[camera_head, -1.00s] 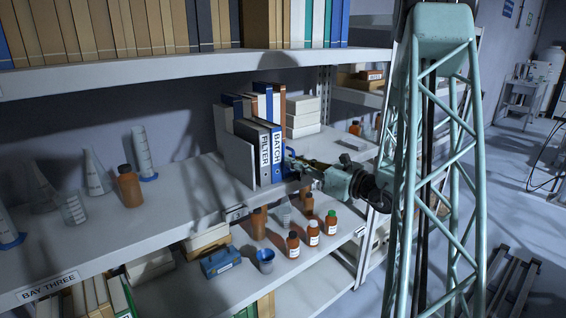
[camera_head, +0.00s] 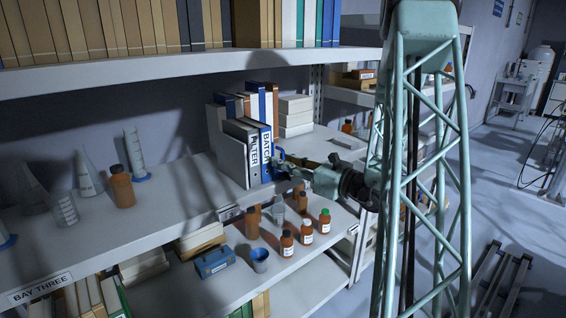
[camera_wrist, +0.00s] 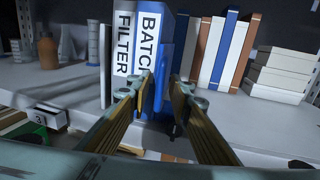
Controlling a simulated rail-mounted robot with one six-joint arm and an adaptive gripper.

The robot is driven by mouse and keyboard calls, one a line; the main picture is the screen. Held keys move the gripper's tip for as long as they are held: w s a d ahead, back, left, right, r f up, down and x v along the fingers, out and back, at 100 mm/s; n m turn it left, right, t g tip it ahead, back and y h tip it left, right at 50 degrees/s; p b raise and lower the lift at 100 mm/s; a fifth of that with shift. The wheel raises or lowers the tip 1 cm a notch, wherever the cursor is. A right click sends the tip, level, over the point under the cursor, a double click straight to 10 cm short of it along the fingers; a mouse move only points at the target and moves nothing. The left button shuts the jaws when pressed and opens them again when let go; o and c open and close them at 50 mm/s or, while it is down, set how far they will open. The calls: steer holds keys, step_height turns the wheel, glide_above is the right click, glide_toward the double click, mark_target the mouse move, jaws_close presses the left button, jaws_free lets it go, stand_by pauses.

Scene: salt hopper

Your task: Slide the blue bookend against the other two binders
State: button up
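In the head view my gripper (camera_head: 283,165) is at BATCH's right front edge. Finger contact is unclear.
A pale grey upright panel (camera_head: 215,135) stands left of FILTER. Several books (camera_wrist: 230,50) stand behind to the right, with stacked white boxes (camera_wrist: 283,75) beyond. Brown bottles (camera_head: 307,233) stand on the lower shelf. Shelf surface to the right of the gripper (camera_wrist: 250,125) is clear.

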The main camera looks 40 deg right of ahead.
steer(key=s+d, duration=0.2)
steer(key=s, duration=0.9)
steer(key=shift+s, duration=0.4)
steer(key=shift+d, duration=0.1)
stand_by(0.8)
